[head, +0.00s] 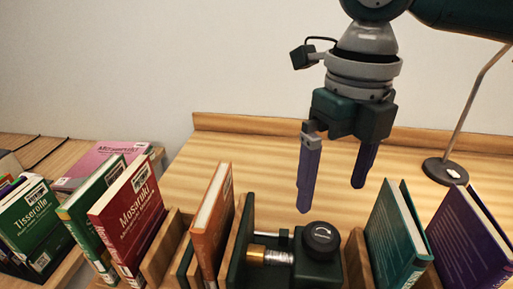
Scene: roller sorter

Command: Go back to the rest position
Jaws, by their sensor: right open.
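My right gripper (333,198) hangs above the wooden table, pointing down, with its two purple fingers apart and nothing between them. It is above and behind the dark green roller unit (318,262), which has a round black knob on top. I see a gap between the fingertips and the roller unit. My right arm comes in from the top right. My left gripper does not show in the head view.
Wooden dividers hold an orange book (212,215), a red book (128,220), a green book (85,222), a teal book (395,240) and a purple book (468,240). A lamp base (445,171) stands at the right. The table's back (240,140) is clear.

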